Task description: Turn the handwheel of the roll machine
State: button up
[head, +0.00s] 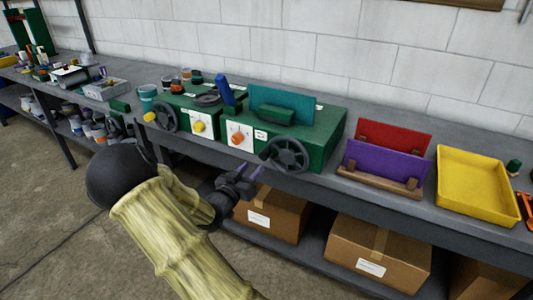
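A green machine (318,139) stands on the grey bench, with a teal upright plate and a teal block on top. A dark spoked handwheel (291,156) with a knob at its upper left is on its front. A second green machine (188,103) to the left has its own dark handwheel (165,117). No readable label tells me which is the roll machine. My gripper (254,174) is in front of the bench edge, left of and slightly below the right handwheel. It looks open and empty, and apart from the wheel.
Red and purple panels stand in a wooden rack (378,181) right of the machine, beside a yellow tray (478,185). Cardboard boxes (378,250) sit on the lower shelf. Cans and small tools crowd the bench's left. The floor in front is clear.

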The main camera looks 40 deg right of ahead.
aim_at(263, 157)
jog(key=x, duration=1)
jog(key=shift+w+d+p, duration=0.1)
jog(key=shift+d+p, duration=0.15)
jog(key=shift+p, duration=0.05)
grip_shut()
